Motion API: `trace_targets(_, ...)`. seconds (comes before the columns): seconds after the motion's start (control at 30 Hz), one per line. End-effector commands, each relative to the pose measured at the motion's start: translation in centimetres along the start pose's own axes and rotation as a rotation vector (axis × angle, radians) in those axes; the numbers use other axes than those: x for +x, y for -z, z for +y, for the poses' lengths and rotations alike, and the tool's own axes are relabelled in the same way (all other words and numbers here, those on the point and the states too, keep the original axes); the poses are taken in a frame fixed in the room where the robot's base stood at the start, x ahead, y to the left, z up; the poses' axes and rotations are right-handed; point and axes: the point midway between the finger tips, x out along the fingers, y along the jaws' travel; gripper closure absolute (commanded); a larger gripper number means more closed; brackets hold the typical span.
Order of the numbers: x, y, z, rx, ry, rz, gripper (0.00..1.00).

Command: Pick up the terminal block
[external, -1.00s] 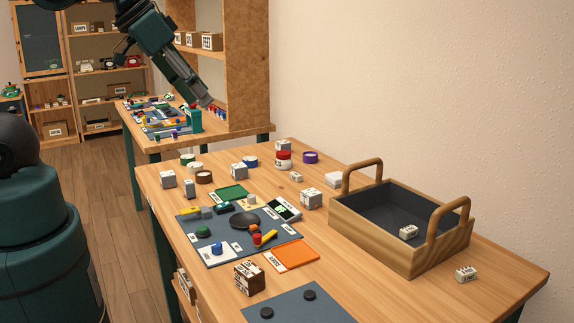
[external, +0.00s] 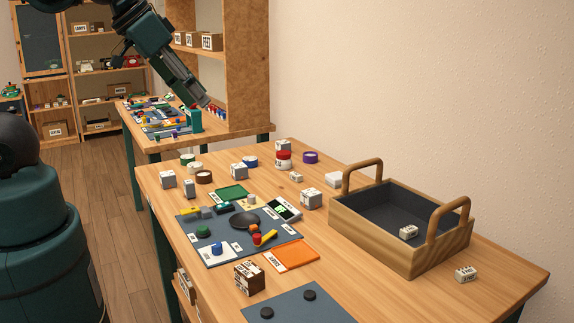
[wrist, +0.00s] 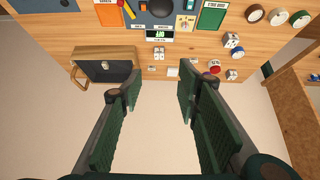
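My gripper (wrist: 158,82) is open and empty in the wrist view, its two dark green fingers wide apart. In the external view it is high at the upper left (external: 205,100), away from the workbench items. I cannot tell for sure which item is the terminal block. Small white labelled blocks are candidates: one in the wooden tray (external: 408,231), also seen in the wrist view (wrist: 105,65), and one on the bench right of the tray (external: 466,273).
The wooden tray (external: 400,258) with raised handles stands at the bench's right. A tall shelf (external: 248,70) stands beside my arm.

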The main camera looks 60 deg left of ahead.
Motion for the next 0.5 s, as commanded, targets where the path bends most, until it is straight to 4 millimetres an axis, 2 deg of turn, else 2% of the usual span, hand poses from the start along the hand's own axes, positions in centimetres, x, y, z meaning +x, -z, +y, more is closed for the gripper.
trace_targets(0.27,0.7,2.1,-0.5,-0.083,0.009,-0.031,0.67)
trace_targets(0.5,1.9,4.8,-1.2,-0.199,0.023,-0.073,0.67)
